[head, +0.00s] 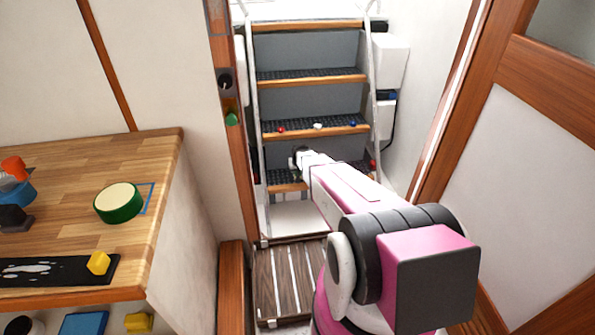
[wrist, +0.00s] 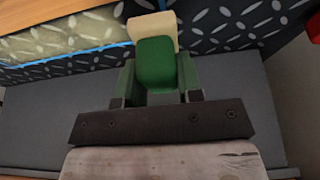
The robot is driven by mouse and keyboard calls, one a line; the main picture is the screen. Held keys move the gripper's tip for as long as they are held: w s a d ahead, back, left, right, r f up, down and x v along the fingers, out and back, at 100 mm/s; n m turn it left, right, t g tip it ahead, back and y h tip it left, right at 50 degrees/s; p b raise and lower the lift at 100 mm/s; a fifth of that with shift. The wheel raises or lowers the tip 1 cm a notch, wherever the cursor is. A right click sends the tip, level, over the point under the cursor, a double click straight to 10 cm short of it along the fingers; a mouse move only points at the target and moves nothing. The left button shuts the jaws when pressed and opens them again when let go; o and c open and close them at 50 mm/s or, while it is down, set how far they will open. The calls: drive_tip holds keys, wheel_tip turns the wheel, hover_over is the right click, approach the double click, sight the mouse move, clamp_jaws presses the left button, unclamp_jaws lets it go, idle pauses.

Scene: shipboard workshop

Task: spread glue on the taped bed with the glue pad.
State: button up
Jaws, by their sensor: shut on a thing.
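My gripper (wrist: 157,82) is shut on the glue pad, which has a green handle (wrist: 156,62) and a cream pad (wrist: 150,28) at its far end. The taped bed (wrist: 65,40) is a pale, yellowish strip on a dark patterned stair tread, with blue tape along its near edge. The cream pad is at the right end of the pale strip; I cannot tell whether it touches the tread. In the head view my gripper (head: 299,160) reaches to a lower stair tread. The pad and bed cannot be made out there.
Small red, white and blue items lie on the tread above (head: 318,126). Rails flank the stairs. The workbench (head: 140,160) at left holds a green round tin (head: 118,203), a black tray (head: 50,271) with white smears and a yellow block (head: 98,263). A slatted floor panel (head: 285,290) lies below the stairs.

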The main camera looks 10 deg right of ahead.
drive_tip(key=shift+f, duration=1)
idle(0.4)
drive_tip(key=shift+d+r, duration=0.1)
drive_tip(key=shift+d, duration=1.65)
drive_tip(key=shift+d+f, duration=0.15)
drive_tip(key=shift+d, duration=1.8)
drive_tip(key=shift+d+f, duration=0.1)
drive_tip(key=shift+d, duration=1.85)
drive_tip(key=shift+d+r, duration=0.15)
drive_tip(key=shift+d, duration=1.5)
drive_tip(key=shift+d+r, duration=0.1)
drive_tip(key=shift+d, duration=1.55)
drive_tip(key=shift+d+f, duration=0.2)
drive_tip(key=shift+d, duration=3.25)
drive_tip(key=shift+r, duration=0.1)
